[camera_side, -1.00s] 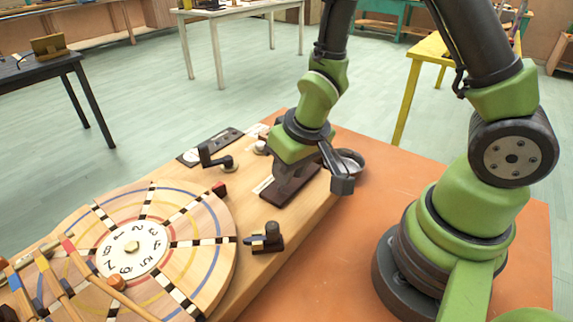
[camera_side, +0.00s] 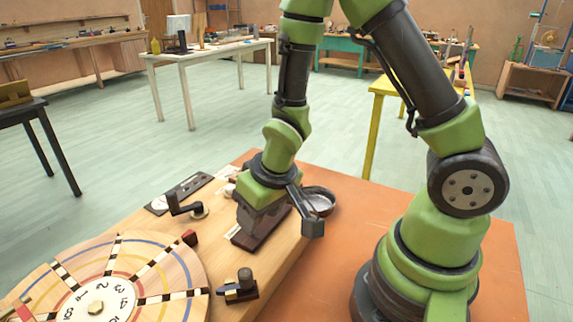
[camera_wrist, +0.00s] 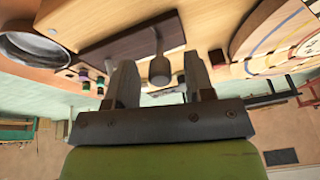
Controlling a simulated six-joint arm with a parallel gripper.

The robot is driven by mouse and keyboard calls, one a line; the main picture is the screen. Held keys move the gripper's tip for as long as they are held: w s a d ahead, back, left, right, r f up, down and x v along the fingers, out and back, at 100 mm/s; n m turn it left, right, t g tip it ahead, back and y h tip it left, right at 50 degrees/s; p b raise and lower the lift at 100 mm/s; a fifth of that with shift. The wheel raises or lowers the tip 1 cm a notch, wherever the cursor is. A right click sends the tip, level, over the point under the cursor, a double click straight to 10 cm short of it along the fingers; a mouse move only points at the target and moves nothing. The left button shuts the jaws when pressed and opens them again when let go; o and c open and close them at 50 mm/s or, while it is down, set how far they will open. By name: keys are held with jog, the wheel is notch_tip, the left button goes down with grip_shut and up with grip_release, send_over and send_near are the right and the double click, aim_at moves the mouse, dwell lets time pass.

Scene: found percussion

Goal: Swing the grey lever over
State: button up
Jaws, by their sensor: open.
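The grey lever (camera_wrist: 159,70) shows in the wrist view as a rounded grey knob on a thin stem. The stem rises from a dark brown base plate (camera_wrist: 115,38), which also shows in the side view (camera_side: 246,238). My gripper (camera_wrist: 161,62) is open, with one finger on each side of the knob. Gaps show between the knob and both fingers, so they look apart from it. In the side view my gripper (camera_side: 261,219) is low over the base plate and hides the lever.
A metal bowl (camera_side: 319,201) stands close beside my gripper. A black crank (camera_side: 187,207) is to the left. A numbered wooden wheel (camera_side: 165,269) and a dark knobbed block (camera_side: 238,288) are nearer the camera. The orange tabletop (camera_side: 325,262) is clear toward my base.

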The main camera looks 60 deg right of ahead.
jog(key=shift+w+a, duration=0.1)
jog(key=shift+w, duration=0.05)
jog(key=shift+w+g, duration=0.1)
jog(key=shift+g, duration=0.2)
jog(key=shift+w+r+g, duration=0.15)
jog(key=shift+w+g, duration=0.55)
jog(key=shift+g, duration=0.4)
jog(key=w+g, duration=0.1)
jog(key=g, duration=0.1)
jog(key=w+g, duration=0.2)
jog(key=g, duration=0.1)
notch_tip(320, 180, up, 16)
jog(key=t, duration=0.2)
jog(key=s+r+m+t+y, duration=0.1)
jog(key=s+t, duration=0.3)
jog(key=s, duration=0.4)
jog(key=s+r+t, duration=0.4)
jog(key=s+t, duration=0.1)
jog(key=s, duration=0.3)
jog(key=shift+s+m+y, duration=0.2)
jog(key=shift+m+y, duration=0.2)
